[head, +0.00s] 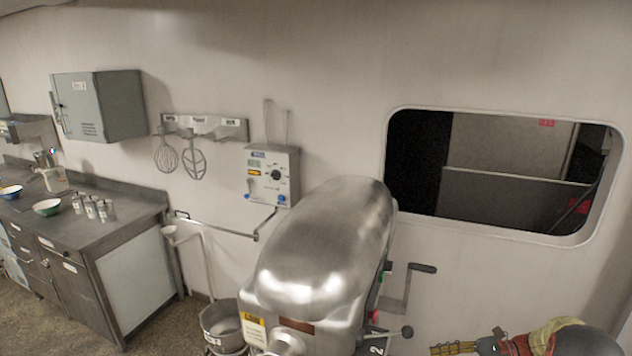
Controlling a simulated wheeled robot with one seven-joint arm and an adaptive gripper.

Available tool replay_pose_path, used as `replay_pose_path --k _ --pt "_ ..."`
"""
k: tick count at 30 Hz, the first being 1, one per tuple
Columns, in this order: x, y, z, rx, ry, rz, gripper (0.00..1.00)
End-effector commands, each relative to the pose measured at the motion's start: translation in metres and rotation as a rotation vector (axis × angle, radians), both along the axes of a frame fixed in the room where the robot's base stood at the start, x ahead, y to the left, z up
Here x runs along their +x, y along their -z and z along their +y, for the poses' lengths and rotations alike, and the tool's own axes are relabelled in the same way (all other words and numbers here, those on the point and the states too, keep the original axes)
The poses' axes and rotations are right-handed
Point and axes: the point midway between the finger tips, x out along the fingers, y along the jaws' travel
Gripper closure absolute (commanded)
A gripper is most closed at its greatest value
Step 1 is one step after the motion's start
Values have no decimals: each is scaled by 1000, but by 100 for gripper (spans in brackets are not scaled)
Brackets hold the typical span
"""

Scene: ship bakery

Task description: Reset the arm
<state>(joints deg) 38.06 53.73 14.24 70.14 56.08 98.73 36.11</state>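What looks like the end of my arm with my gripper (452,348) shows at the bottom right edge, cut off by the frame. It points left, with yellowish ridged parts at its tip and dark and red parts behind. The tip is just right of the big steel mixer (325,255), apart from it in the picture. The finger opening is too small and cropped to tell, and I see nothing clearly held.
The mixer's crank handle (407,285) and a black-knobbed lever (400,333) stick out toward my arm. A steel bowl (223,322) sits left of the mixer. A counter (130,225) with bowls and jars stands at the left. A window (500,175) is in the wall behind.

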Motion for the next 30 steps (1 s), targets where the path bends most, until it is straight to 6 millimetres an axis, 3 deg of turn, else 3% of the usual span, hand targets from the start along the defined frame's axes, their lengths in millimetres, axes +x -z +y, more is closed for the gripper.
replay_pose_path --k 5,11,30 --pt "-36 14 11 -198 -97 -66 56" --pt "-72 10 26 -399 -250 -169 56" --pt "-194 -59 80 -986 -866 -643 56"
